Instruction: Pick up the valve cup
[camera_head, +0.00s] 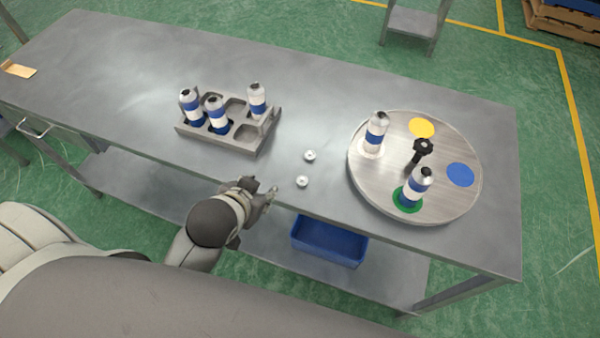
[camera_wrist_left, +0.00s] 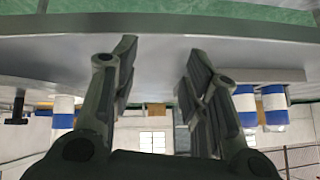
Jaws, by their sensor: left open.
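Two small silver valve cups lie apart on the grey table between the bottle tray and the round plate. One valve cup (camera_head: 310,155) is farther back; the other valve cup (camera_head: 302,181) is nearer the front edge. My left gripper (camera_head: 264,189) is at the table's front edge, to the left of the nearer cup and apart from it. In the left wrist view, which looks upside down, the left gripper (camera_wrist_left: 158,85) is open with nothing between its fingers. I cannot make out either cup there. My right gripper is not in view.
A grey tray (camera_head: 216,141) holds several white-and-blue bottles at left. A round metal plate (camera_head: 397,157) at right carries two bottles, coloured discs and a black knob (camera_head: 423,147). A blue bin (camera_head: 328,243) sits on the shelf below.

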